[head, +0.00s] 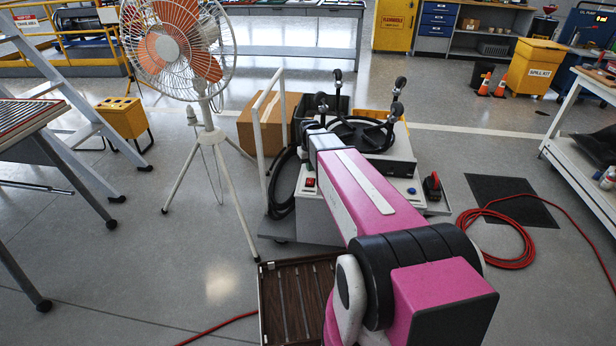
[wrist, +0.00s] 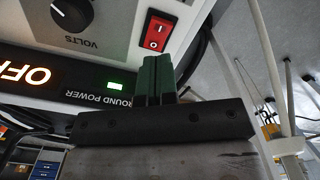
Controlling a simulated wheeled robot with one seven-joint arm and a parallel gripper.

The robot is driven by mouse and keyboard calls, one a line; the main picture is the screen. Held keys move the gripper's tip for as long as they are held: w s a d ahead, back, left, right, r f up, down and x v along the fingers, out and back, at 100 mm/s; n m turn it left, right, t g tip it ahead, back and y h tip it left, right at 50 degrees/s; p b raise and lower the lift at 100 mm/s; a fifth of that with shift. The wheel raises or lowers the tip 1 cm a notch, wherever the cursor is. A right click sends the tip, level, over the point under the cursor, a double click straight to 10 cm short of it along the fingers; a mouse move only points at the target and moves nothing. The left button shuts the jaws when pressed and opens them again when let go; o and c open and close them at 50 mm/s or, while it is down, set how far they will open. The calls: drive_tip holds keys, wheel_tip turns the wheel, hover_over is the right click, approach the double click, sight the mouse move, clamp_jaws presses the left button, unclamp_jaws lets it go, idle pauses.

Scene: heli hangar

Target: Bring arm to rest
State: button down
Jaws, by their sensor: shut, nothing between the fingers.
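My arm (head: 365,195), pink and black, reaches forward over the ground power unit (head: 400,160) on its cart; my gripper is hidden at the arm's far end in the head view. In the wrist view my gripper (wrist: 157,62) is shut, its green fingers together and empty. The fingertips are close below a red rocker switch (wrist: 157,30) on the white panel; I cannot tell whether they touch it. The panel, seen upside down, has an orange OFF display (wrist: 25,73), a lit green lamp (wrist: 115,86) and a black VOLTS knob (wrist: 72,12).
A white-and-orange fan (head: 175,45) on a tripod stands left of the cart, before a cardboard box (head: 262,128). A red hose (head: 495,240) coils on the right floor. A ladder (head: 75,100) stands left.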

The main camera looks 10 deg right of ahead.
drive_tip(key=s+r+m, duration=0.1)
drive_tip(key=s+m, duration=0.1)
drive_tip(key=s, duration=1.9)
drive_tip(key=shift+r, duration=0.3)
drive_tip(key=shift+s, duration=0.1)
wheel_tip(320, 180, up, 6)
drive_tip(key=n+g, duration=0.2)
drive_tip(key=n, duration=1.2)
hover_over(310, 183)
drive_tip(key=w, duration=0.2)
drive_tip(key=shift+w+d+f, duration=0.1)
drive_tip(key=shift+d, duration=0.25)
drive_tip(key=shift+f, duration=0.1)
drive_tip(key=f, duration=0.4)
drive_tip(key=s+f, duration=0.1)
drive_tip(key=f, duration=0.4)
drive_tip(key=s+f, duration=0.1)
drive_tip(key=f, duration=0.3)
drive_tip(key=shift+a+f, duration=0.3)
